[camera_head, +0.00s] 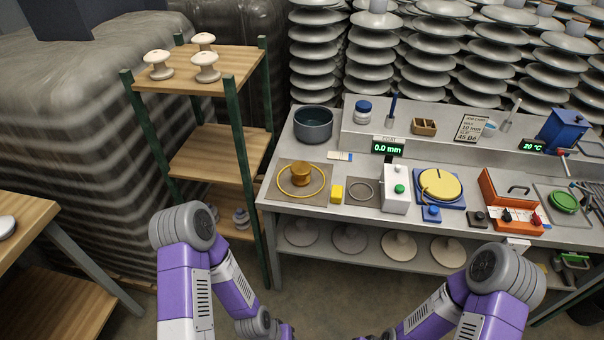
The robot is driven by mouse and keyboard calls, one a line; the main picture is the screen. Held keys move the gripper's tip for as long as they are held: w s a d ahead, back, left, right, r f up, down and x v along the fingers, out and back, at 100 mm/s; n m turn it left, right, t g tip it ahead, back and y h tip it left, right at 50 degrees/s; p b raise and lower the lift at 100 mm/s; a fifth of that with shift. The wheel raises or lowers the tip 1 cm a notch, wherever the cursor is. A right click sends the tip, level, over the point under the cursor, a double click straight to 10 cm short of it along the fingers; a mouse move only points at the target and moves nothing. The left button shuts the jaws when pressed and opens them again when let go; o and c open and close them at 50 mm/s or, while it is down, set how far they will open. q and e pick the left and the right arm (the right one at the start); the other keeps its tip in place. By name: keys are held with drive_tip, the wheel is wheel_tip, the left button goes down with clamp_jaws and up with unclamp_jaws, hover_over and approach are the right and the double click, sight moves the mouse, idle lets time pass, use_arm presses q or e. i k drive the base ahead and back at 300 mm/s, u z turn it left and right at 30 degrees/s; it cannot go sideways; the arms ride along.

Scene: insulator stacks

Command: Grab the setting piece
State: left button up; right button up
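I cannot tell for certain which object is the setting piece. Small candidates lie on the left half of the grey workbench (330,205): a yellow block (337,193), a thin grey ring (361,191) on a dark mat to its right, and a brass-coloured spool-like piece (300,174) inside a yellow ring on a brown mat. A white box (396,190) with a green button stands right of the grey ring. Both my purple arms reach down past the bottom edge, so neither gripper shows. None of these pieces is touched by my arms.
A wooden shelf rack (200,75) with white insulators stands left of the bench. A dark pot (313,124), a yellow disc (440,185) on a blue base, and an orange box (511,200) are on the bench. Insulator stacks (430,50) rise behind.

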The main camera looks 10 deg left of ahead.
sight(301, 171)
drive_tip(key=z, duration=1)
drive_tip(key=i, duration=0.8)
drive_tip(key=u, duration=1.45)
